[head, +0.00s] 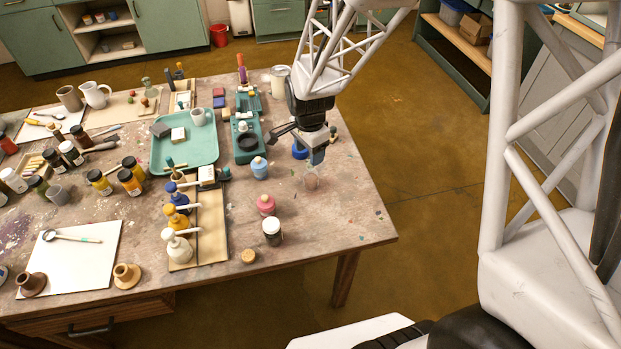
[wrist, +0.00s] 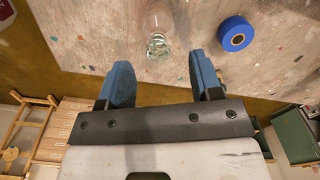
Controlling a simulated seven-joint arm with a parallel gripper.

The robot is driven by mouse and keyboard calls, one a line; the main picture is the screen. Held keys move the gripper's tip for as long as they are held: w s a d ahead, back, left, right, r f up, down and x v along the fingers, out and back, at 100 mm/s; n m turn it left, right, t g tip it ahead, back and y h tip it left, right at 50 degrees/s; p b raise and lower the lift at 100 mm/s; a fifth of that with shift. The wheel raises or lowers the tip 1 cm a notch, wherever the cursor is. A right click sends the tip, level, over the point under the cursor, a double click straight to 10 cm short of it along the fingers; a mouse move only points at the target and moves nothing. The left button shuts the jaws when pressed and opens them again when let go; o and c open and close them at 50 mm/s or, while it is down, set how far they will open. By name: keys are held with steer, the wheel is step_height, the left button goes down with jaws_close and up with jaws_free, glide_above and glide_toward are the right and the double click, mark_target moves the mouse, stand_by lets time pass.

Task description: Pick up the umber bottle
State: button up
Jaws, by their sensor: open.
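My gripper (head: 315,158) hangs over the right part of the table, its jaws open and empty. In the wrist view the two blue fingers (wrist: 160,72) stand apart, with a clear glass vessel (wrist: 157,45) beyond the gap between them. In the head view this glass (head: 311,181) is faint below the gripper. A small dark-brown bottle with a white cap (head: 272,232) stands near the front edge, left of and nearer than my gripper. Other dark bottles (head: 70,154) stand at the left. No label is readable, so I cannot tell for sure which is the umber one.
A blue tape roll (wrist: 236,33) lies near the glass. Pump bottles (head: 178,247) stand on a wooden board. A teal tray (head: 160,165) lies farther left. The table's right corner is mostly clear.

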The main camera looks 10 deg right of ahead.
mark_target(311, 177)
steer(key=shift+f, duration=0.4)
steer(key=shift+f, duration=0.1)
steer(key=shift+d+f, duration=0.1)
steer(key=shift+f, duration=2.4)
jaws_close()
